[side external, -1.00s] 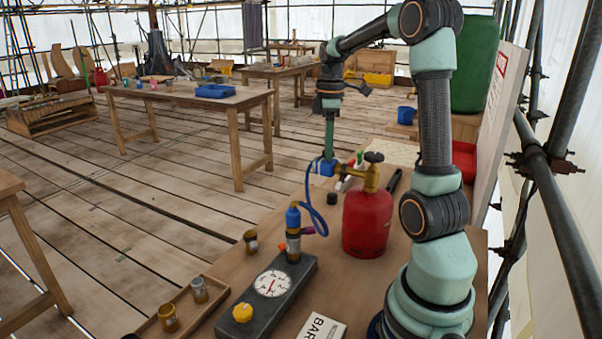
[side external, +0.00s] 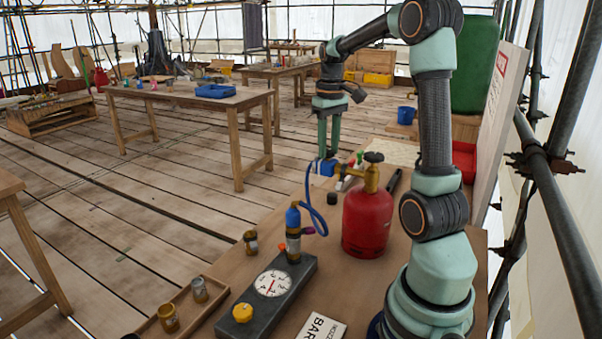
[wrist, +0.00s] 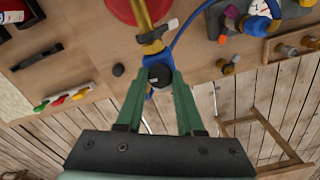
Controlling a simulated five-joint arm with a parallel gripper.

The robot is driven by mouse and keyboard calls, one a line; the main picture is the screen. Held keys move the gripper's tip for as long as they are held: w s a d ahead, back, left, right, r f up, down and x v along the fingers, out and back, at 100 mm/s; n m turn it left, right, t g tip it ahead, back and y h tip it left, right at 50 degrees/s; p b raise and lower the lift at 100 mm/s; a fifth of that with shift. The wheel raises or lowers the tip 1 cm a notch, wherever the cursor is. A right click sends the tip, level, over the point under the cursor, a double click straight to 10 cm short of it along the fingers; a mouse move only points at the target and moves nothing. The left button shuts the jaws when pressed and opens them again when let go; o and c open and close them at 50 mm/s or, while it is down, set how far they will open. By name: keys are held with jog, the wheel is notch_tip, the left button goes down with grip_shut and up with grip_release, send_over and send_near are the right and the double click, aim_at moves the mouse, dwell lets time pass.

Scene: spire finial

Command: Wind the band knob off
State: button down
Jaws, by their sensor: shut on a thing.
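A dark round knob (wrist: 158,76), which I take for the band knob, sits at the end of a blue regulator (wrist: 154,58) on the brass valve of a red gas bottle (wrist: 138,8). In the side view the blue regulator (side external: 323,167) is at the left end of the brass outlet, above the bench. My gripper (side external: 327,155) points down onto it, with its fingertips (wrist: 159,78) on both sides of the knob in the wrist view. The gripper is shut on the knob.
The red bottle (side external: 367,222) stands close by, with a blue hose (side external: 312,200) looping to a torch-like fitting (side external: 293,230) on a gauge block (side external: 272,280). A tray (side external: 150,325) with small brass pots lies front left. A black cap (side external: 331,198) is on the bench.

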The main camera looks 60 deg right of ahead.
jog(key=m, duration=0.4)
jog(key=shift+m, duration=0.3)
jog(key=m, duration=0.3)
jog(key=shift+m, duration=0.3)
jog(key=m, duration=0.4)
jog(key=shift+m, duration=0.3)
jog(key=m, duration=0.4)
jog(key=shift+m, duration=0.3)
jog(key=m, duration=1.2)
jog(key=shift+m, duration=2.4)
